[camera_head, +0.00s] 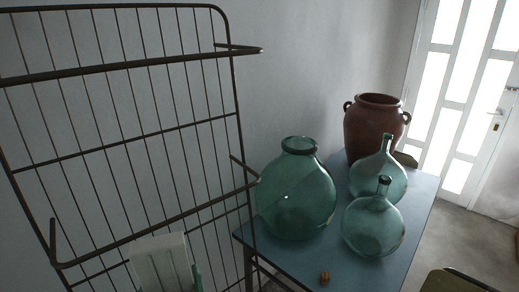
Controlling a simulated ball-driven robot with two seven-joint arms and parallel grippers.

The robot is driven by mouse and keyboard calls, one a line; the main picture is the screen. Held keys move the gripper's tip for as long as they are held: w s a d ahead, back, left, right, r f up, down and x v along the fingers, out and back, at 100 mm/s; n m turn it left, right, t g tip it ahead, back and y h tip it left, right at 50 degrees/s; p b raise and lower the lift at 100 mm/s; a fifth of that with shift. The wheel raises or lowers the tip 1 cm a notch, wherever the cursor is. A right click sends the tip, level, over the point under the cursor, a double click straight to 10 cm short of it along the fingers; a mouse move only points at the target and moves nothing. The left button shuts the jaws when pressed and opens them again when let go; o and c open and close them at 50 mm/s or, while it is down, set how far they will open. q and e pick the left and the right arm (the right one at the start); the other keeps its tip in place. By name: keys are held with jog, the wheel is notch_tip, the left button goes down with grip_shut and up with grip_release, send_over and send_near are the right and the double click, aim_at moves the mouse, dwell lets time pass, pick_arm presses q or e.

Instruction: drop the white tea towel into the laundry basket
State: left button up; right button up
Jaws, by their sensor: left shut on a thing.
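A pale, whitish panel with faint upright lines, which looks like the white tea towel (160,262), shows at the bottom left, low against the wire rack. My left gripper (194,273) is at its right edge, mostly hidden or cut off by the frame, and is shut on it. I cannot tell how much of the towel hangs below the picture. The laundry basket is not in view. My right gripper is not in view.
A tall dark wire rack (125,165) with projecting rails fills the left. A blue table (295,265) holds green glass demijohns (295,195), a brown urn (372,128) and a small amber object (325,277). Bare floor (470,240) lies right, near a white glazed door (432,100).

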pick_arm(q)
jog(key=s+a+f+m+t+h+b, duration=0.1)
jog(key=a+f+m+h+b, duration=0.2)
jog(key=f+h+b, duration=0.3)
notch_tip(320, 180, down, 3)
jog(key=shift+s+a+r+m+h+b, duration=0.1)
jog(key=shift+s+a+m+h+b, duration=0.25)
jog(key=shift+m+b, duration=0.35)
jog(key=shift+w, duration=0.1)
